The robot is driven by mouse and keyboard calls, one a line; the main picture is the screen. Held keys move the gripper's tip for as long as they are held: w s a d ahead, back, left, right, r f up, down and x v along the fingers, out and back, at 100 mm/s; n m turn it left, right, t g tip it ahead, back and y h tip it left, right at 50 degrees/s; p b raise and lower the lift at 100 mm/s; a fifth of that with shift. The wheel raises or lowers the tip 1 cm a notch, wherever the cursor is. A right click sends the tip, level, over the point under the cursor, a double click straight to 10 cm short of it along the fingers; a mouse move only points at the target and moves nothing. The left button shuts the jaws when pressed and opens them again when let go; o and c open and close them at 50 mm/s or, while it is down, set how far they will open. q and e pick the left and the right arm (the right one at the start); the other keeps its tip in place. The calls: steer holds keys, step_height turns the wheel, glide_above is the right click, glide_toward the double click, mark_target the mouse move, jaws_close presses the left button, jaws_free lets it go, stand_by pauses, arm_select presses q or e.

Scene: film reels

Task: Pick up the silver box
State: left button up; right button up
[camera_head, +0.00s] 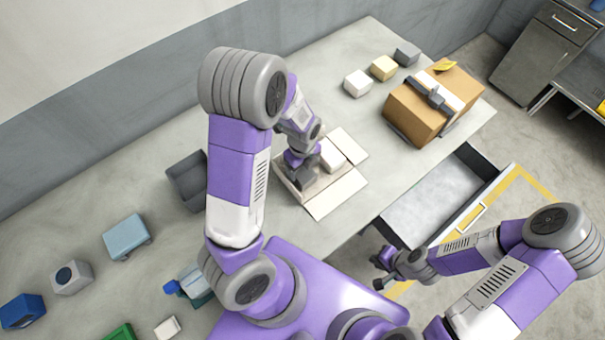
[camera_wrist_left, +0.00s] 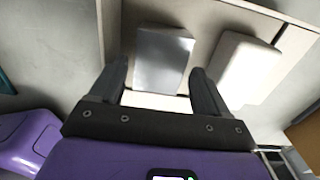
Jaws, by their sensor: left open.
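The silver box (camera_wrist_left: 163,60) lies in an open carton in the left wrist view, a flat grey metallic block. My left gripper (camera_wrist_left: 159,72) is open, with a fingertip at either side of the box's near end; I cannot tell whether they touch it. In the head view my left gripper (camera_head: 298,176) reaches down into the open carton (camera_head: 337,195) and mostly hides the silver box. My right gripper (camera_head: 380,271) is open and empty, off the table's front edge near the drawer.
A white box (camera_wrist_left: 246,68) lies in the carton close to the right of the silver box. A grey bin (camera_head: 187,180) stands left of the carton. A taped cardboard box (camera_head: 415,117) and several small blocks sit farther right. An open drawer (camera_head: 430,205) juts out in front.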

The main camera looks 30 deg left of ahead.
arm_select(q)
step_height(320, 180, down, 2)
steer(key=shift+f, duration=0.25)
steer(key=c, duration=0.9)
